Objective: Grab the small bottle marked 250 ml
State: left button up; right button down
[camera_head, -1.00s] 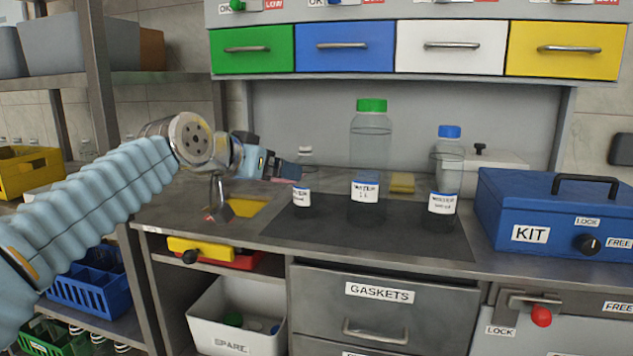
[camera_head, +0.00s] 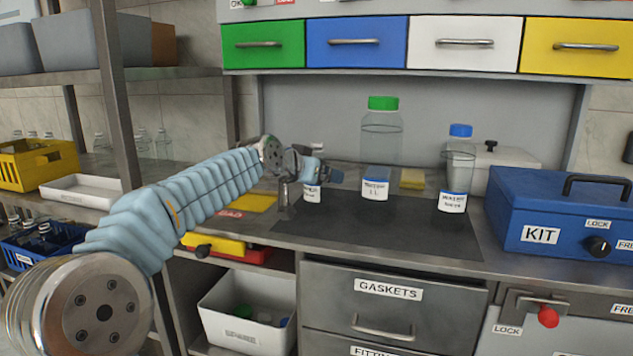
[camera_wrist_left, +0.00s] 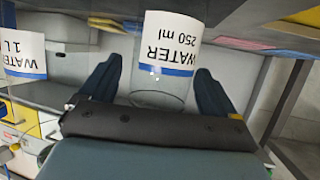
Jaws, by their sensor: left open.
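The small bottle marked 250 ml (camera_head: 312,193) stands on the dark mat, mostly hidden in the head view behind my left gripper (camera_head: 331,176). In the left wrist view its white label (camera_wrist_left: 170,42) reads WATER 250 ml, and the clear bottle lies between the two dark fingers of my left gripper (camera_wrist_left: 157,88). The jaws are open, with a gap visible on each side of the bottle. My right gripper is in neither view.
A tall green-capped 1 L bottle (camera_head: 380,150) stands right of the small bottle, and a blue-capped bottle (camera_head: 457,165) stands farther right. A yellow sponge-like block (camera_head: 412,179) lies behind. A blue KIT box (camera_head: 560,215) fills the bench's right side.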

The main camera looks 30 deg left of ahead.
pick_arm(q)
jog(key=c, duration=1.1)
jog(key=shift+r, duration=0.1)
jog(key=shift+c, duration=0.2)
